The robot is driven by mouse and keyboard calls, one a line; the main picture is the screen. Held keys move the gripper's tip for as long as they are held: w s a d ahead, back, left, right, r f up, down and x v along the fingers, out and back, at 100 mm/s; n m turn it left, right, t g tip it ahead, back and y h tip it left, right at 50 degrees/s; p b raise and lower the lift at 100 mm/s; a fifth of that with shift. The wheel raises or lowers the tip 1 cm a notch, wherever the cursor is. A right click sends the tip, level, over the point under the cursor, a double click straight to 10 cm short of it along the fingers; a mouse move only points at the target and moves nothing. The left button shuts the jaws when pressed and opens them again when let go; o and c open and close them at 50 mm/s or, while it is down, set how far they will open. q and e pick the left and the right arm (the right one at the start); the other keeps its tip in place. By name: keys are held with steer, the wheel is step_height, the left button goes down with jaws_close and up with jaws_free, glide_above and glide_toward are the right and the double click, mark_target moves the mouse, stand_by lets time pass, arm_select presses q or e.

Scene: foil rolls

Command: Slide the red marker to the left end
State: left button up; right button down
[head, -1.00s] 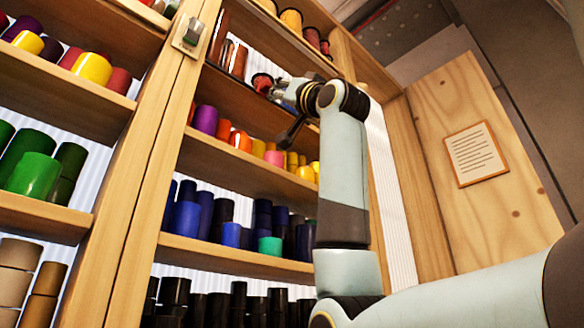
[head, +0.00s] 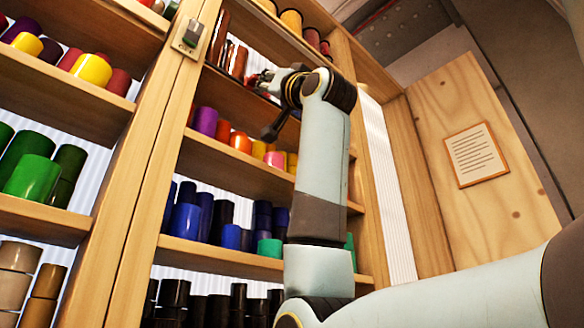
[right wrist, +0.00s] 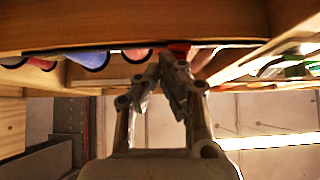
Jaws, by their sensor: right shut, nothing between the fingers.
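The red marker, a short dark-red roll, is on the otherwise mostly bare upper shelf of the right-hand bay. In the head view only a bit of red (head: 267,74) shows, beside my right gripper (head: 256,81), which hides most of it. In the right wrist view a red patch (right wrist: 180,48) shows just beyond the fingertips of my right gripper (right wrist: 172,64). The fingers are closed together with nothing between them. I cannot tell whether they touch the marker. My left gripper is in neither view.
Brown-red rolls (head: 239,63) stand at the left end of the same shelf. A wooden post (head: 165,130) with a switch (head: 192,32) bounds the bay on the left. Shelves below hold orange, yellow and blue rolls (head: 186,215).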

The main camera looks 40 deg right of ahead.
steer(key=shift+a, duration=0.45)
steer(key=a, duration=0.6)
steer(key=shift+s+b, duration=0.3)
stand_by(1.1)
steer(key=shift+a, duration=0.15)
steer(key=shift+s+a, duration=0.1)
steer(key=shift+a, duration=0.55)
steer(key=shift+d, duration=0.2)
steer(key=shift+s+d+b, duration=0.15)
steer(key=shift+s+b, duration=0.8)
steer(key=shift+s, duration=1.3)
